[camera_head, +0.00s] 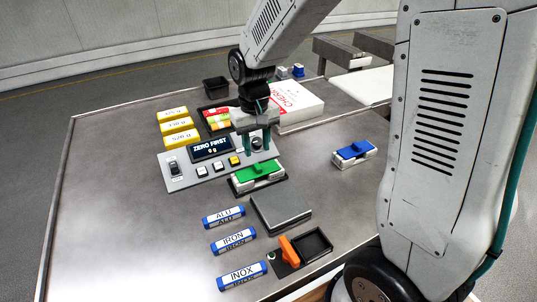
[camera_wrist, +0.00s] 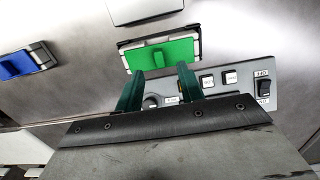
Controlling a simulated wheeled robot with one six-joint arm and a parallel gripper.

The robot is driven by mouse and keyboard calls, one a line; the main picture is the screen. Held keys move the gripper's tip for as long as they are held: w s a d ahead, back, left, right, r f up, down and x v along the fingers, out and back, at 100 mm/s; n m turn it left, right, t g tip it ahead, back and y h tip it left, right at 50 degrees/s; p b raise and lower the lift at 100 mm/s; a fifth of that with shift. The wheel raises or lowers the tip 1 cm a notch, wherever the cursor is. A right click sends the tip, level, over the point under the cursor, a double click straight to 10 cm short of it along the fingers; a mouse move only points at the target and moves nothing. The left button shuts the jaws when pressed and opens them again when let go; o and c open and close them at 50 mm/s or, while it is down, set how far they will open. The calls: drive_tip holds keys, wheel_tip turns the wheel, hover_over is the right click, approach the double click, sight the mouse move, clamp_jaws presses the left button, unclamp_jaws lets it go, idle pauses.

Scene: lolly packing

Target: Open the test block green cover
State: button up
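The green cover (camera_head: 257,169) lies flat and closed on a light test block (camera_head: 262,185) on the metal table, and a raised green handle stands up in its middle. In the wrist view the green cover (camera_wrist: 180,50) is just beyond my fingertips, its handle lined up roughly with the gap between them. My gripper (camera_head: 258,143) hangs over the control panel, close behind the green cover in the head view. In the wrist view my gripper (camera_wrist: 160,80) has its two teal fingers apart with nothing between them.
A control panel (camera_head: 180,183) with switches and a display lies left of the green block. A blue-covered block (camera_head: 354,150) stands to the right, a grey plate (camera_head: 281,208) in front. Labelled bars (camera_head: 233,241), an orange handle (camera_head: 289,251) and a black tray (camera_head: 312,244) lie nearer.

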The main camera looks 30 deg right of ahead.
sight(258, 165)
drive_tip(key=shift+w+r+t, duration=0.2)
drive_tip(key=shift+w+t, duration=0.1)
drive_tip(key=shift+w, duration=0.15)
drive_tip(key=shift+a+f, duration=0.15)
drive_tip(key=shift+f, duration=0.15)
drive_tip(key=f, duration=0.7)
drive_tip(key=shift+d, duration=0.4)
drive_tip(key=shift+c, duration=0.4)
